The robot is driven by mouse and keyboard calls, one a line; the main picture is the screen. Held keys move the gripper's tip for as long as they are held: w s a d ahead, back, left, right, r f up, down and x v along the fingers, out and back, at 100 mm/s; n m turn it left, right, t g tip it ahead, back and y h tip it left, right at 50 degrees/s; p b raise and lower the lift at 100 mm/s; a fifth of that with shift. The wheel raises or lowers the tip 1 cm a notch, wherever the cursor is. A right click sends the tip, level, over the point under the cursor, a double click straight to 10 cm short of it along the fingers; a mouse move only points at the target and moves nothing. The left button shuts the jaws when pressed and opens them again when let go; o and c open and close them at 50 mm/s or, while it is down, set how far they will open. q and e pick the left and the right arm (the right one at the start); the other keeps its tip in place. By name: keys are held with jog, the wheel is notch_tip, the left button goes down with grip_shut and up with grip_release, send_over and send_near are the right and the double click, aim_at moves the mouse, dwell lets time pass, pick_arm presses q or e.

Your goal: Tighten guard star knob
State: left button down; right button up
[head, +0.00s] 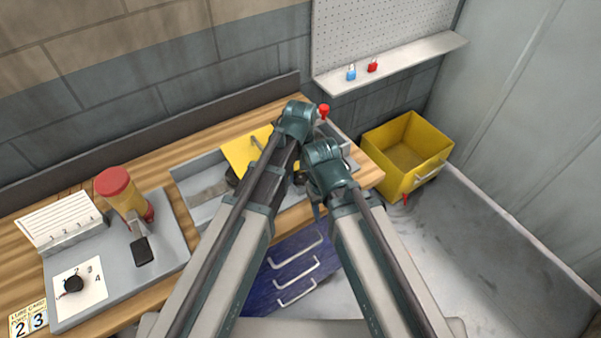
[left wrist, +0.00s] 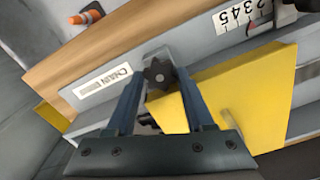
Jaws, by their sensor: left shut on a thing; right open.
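The black star knob (left wrist: 158,73) shows in the left wrist view, on a grey bracket at the edge of the yellow guard (left wrist: 245,95). My left gripper (left wrist: 158,82) has its two blue fingers on either side of the knob and is shut on it. In the head view the yellow guard (head: 243,152) stands over a grey trough on the bench, and my left gripper (head: 297,118) is at its right. The knob is hidden there behind my arm. My right gripper (head: 325,160) is open, lower and to the right; its fingertips are mostly hidden.
A grey panel (head: 170,240) with a red-topped yellow cylinder (head: 122,192) and a dial (head: 74,284) lies left on the wooden bench. A red ball (head: 324,110) stands just right of my left gripper. A yellow bin (head: 402,160) stands beyond the bench's right end.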

pick_arm(q)
jog(key=shift+c, duration=1.4)
grip_release()
jog(key=shift+n, duration=0.3)
